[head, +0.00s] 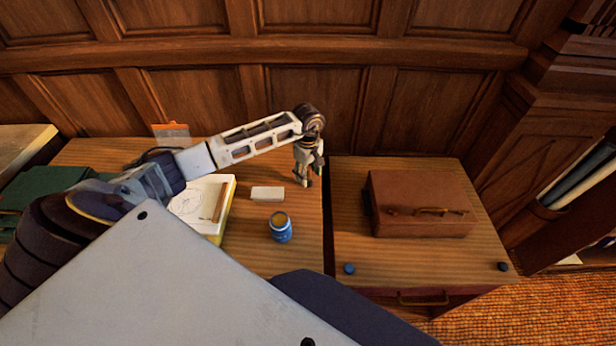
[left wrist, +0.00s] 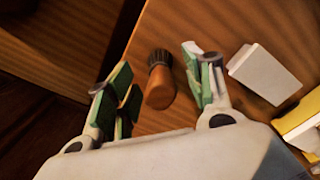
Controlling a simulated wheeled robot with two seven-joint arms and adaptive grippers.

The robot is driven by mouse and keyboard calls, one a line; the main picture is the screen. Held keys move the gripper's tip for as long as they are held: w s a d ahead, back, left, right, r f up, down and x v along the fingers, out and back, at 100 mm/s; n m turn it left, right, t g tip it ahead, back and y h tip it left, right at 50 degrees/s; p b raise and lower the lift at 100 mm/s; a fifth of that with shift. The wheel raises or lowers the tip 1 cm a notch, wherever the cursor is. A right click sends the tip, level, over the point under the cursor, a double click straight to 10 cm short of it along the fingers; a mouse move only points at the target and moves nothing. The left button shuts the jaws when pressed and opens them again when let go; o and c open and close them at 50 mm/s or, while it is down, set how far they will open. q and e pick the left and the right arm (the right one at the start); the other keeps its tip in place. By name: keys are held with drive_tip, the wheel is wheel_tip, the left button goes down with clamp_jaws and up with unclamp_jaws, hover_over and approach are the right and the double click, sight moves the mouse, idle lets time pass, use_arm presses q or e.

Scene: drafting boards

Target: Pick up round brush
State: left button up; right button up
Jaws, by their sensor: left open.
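The round brush (left wrist: 160,82) shows in the left wrist view, with an orange-brown handle and a dark bristle end. It is on the wooden desk top, in line with the gap between my left gripper's fingers (left wrist: 162,72). In the head view my left gripper (head: 309,165) points down over the right part of the desk. Its green-padded fingers are apart, with visible space on both sides of the brush. I cannot make out the brush in the head view, where the gripper and arm cover that spot. My right gripper is in neither view.
A white block (head: 267,193) lies left of the gripper, with a blue jar (head: 281,230) nearer me. A yellow-edged pad with a drawing (head: 190,205) lies further left. A brown case (head: 418,204) sits on the cabinet at right, past a dark gap. Wood panelling (head: 310,95) stands behind.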

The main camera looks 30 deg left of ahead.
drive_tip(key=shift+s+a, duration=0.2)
use_arm(q)
drive_tip(key=c, duration=1.1)
drive_tip(key=shift+c, duration=0.2)
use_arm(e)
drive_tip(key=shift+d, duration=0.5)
use_arm(q)
drive_tip(key=shift+r, duration=0.1)
wheel_tip(320, 180, up, 8)
drive_tip(key=shift+f+b, duration=0.1)
drive_tip(key=shift+b, duration=0.45)
drive_tip(key=shift+r, duration=1.05)
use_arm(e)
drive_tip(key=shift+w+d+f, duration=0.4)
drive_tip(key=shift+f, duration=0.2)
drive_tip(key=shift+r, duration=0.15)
